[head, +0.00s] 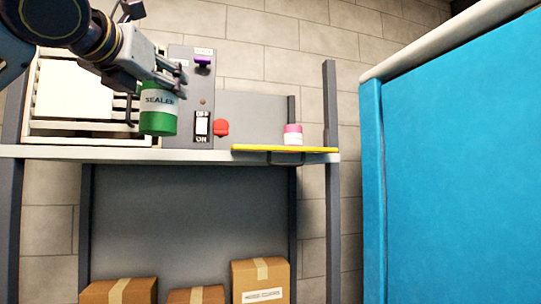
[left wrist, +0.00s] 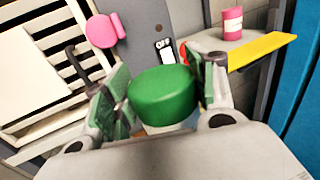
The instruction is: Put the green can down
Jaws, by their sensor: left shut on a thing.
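The green can (head: 158,111) has a pale label reading SEALER. My left gripper (head: 160,88) is shut on it, and the can hangs upright in front of the grey switch panel. In the head view its bottom shows a little above the shelf's front edge; I cannot tell whether it touches the shelf (head: 200,155). In the left wrist view the green can (left wrist: 163,95) sits between the two fingers of the gripper (left wrist: 160,92), its round green end facing the camera. My right gripper is not in view.
Cardboard boxes (head: 260,282) stand below. A blue panel (head: 455,165) fills the right.

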